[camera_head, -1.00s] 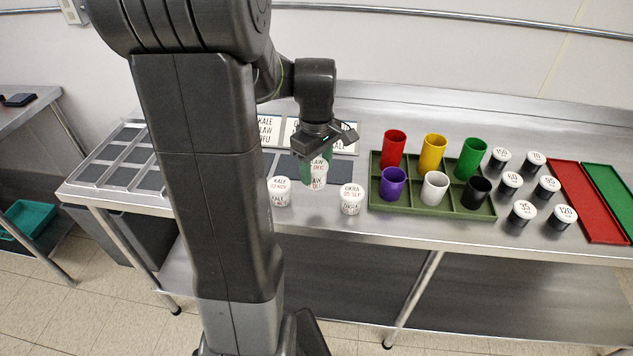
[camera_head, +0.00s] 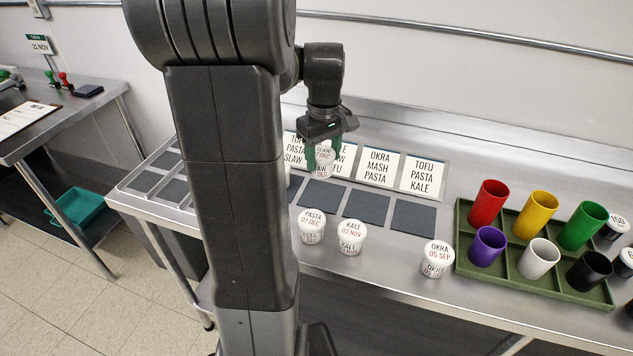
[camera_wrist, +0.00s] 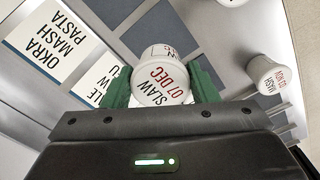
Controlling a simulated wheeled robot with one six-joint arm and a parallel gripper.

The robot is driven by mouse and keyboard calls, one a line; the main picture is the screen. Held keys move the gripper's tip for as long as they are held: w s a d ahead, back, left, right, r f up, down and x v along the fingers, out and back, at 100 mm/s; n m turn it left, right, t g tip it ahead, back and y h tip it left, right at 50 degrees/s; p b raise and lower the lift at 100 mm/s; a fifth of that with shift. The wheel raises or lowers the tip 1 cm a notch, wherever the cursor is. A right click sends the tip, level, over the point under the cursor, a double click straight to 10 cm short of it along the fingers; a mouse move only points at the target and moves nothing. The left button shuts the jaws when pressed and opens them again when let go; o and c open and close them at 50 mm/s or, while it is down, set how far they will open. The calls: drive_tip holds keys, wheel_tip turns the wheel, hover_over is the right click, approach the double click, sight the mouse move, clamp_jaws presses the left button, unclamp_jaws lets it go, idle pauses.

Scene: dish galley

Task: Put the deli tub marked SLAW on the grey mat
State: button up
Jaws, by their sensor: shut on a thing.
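My gripper (camera_head: 324,158) is shut on the white deli tub marked SLAW, 07 DEC (camera_head: 321,171), its green fingers on either side. It holds the tub raised above the table, in front of the sign cards. The tub also shows in the wrist view (camera_wrist: 160,84), lid towards the camera. Several dark grey mats lie in a row below the cards, among them one just below and right of the tub (camera_head: 323,194), one further right (camera_head: 368,208) and another beyond it (camera_head: 413,219). My column hides part of the row.
Tubs marked PASTA (camera_head: 312,228), KALE (camera_head: 351,238) and OKRA (camera_head: 436,260) stand along the front edge. A MASH tub (camera_wrist: 270,76) shows in the wrist view. A green tray (camera_head: 465,262) with coloured cups stands right. Sign cards (camera_head: 378,167) stand behind the mats.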

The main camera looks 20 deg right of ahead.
sight(324, 154)
drive_tip(key=shift+f, duration=3.6)
drive_tip(key=shift+f, duration=0.2)
drive_tip(key=o, duration=1)
drive_tip(key=shift+r, duration=0.1)
wheel_tip(324, 154, up, 12)
drive_tip(key=shift+r, duration=0.1)
